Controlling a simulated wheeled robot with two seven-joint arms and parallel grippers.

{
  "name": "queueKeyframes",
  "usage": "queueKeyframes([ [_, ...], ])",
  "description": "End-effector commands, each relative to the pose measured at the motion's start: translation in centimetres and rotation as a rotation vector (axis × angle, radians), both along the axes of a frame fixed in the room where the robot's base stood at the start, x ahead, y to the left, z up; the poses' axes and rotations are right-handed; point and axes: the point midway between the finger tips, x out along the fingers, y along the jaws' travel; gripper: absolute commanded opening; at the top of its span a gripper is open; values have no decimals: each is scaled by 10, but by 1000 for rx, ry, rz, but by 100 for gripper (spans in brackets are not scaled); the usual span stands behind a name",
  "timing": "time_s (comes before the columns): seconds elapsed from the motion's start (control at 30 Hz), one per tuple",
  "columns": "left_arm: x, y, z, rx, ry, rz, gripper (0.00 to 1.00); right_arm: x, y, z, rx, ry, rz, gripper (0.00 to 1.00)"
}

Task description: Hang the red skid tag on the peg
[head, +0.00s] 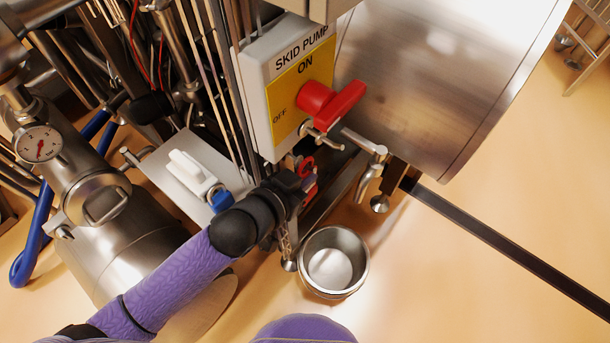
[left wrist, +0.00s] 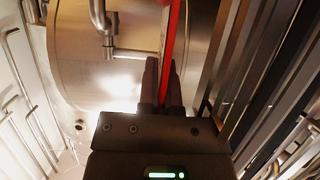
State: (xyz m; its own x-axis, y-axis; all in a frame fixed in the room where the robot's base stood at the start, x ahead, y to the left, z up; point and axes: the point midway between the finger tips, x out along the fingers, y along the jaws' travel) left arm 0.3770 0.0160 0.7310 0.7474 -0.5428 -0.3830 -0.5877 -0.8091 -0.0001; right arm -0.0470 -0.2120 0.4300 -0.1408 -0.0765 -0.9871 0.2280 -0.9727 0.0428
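The red skid tag (head: 307,167) is at the fingertips of my left gripper (head: 298,184) in the head view, just below the switch box. In the left wrist view the tag (left wrist: 172,45) shows edge-on as a thin red strip between the dark fingers (left wrist: 163,85), which are closed on it. A short metal peg (head: 323,139) sticks out near the lower edge of the box, slightly above and right of the tag. The tag looks apart from the peg, though the depth between them is hard to judge. My right gripper is not in view.
The SKID PUMP box (head: 296,85) carries a red rotary handle (head: 335,101). A metal valve fitting (head: 370,155) and a large steel drum (head: 430,80) are to the right. A steel cup (head: 333,262) stands below. A white-handled item (head: 192,172) sits on a plate at left.

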Motion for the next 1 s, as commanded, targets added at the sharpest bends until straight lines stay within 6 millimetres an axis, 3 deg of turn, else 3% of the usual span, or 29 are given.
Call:
queueKeyframes([
  [0.2,0,0,0,0,0,0,0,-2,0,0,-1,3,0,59],
  [0.4,0,0,0,0,0,0,45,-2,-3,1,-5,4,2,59],
  [0.73,-6,4,5,2,0,1,46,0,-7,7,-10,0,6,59],
  [1.0,-50,36,31,1,2,0,46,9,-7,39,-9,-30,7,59],
])
